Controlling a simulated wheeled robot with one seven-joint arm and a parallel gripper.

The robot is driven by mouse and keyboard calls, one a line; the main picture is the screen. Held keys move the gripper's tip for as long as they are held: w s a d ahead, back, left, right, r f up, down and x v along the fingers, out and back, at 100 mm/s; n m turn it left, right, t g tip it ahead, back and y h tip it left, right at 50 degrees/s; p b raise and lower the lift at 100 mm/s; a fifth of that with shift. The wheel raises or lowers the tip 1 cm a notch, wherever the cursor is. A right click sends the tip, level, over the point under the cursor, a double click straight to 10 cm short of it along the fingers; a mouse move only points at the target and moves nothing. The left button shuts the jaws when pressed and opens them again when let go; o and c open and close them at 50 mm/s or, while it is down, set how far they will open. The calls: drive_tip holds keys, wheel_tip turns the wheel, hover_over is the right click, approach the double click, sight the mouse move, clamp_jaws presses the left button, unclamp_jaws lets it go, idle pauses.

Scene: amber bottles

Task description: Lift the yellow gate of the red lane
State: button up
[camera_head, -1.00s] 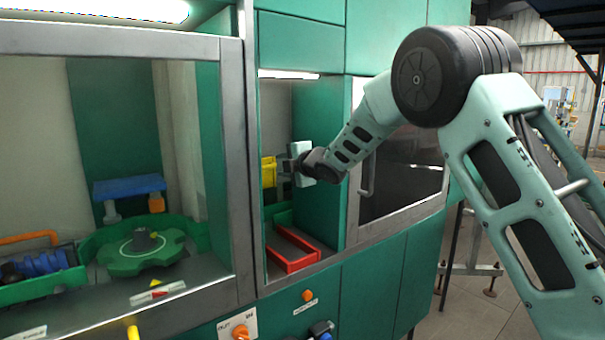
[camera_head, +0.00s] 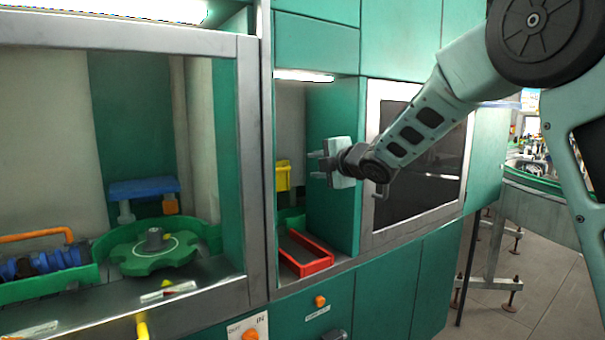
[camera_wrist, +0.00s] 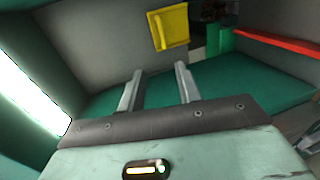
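The yellow gate (camera_head: 283,176) hangs inside the narrow bay, at the back above the red lane. It also shows in the wrist view (camera_wrist: 170,27), up and slightly right of my fingers. The red lane (camera_head: 306,256) is a red-edged channel on the bay floor, and its red edge shows at the right of the wrist view (camera_wrist: 278,45). My gripper (camera_head: 317,165) is at the bay opening, right of the gate in the head view. Its two fingers (camera_wrist: 158,82) are apart with nothing between them. They do not touch the gate.
A steel post (camera_head: 255,160) borders the bay on the left, and a green wall (camera_head: 335,215) on the right. A dark window door with a handle (camera_head: 380,205) is farther right. The left bay holds a green star wheel (camera_head: 150,255).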

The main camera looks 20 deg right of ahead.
drive_tip(key=s+a+f+m+g+h, duration=0.1)
drive_tip(key=s+a+f+m+g, duration=0.4)
drive_tip(key=s, duration=0.6)
drive_tip(key=s+a+f+m+g+h, duration=0.15)
drive_tip(key=s+a+f+m, duration=0.25)
drive_tip(key=s+a+f, duration=0.5)
drive_tip(key=s+d+f+m+g+h, duration=0.1)
drive_tip(key=s+f+m+g, duration=0.1)
drive_tip(key=s, duration=1.2)
drive_tip(key=s+d+f+m+g, duration=0.1)
drive_tip(key=s+f+m+g, duration=0.2)
drive_tip(key=s, duration=1.1)
drive_tip(key=f+g, duration=0.1)
drive_tip(key=g, duration=0.2)
drive_tip(key=shift+d+h, duration=0.25)
drive_tip(key=shift+h, duration=0.1)
drive_tip(key=shift+w, duration=0.1)
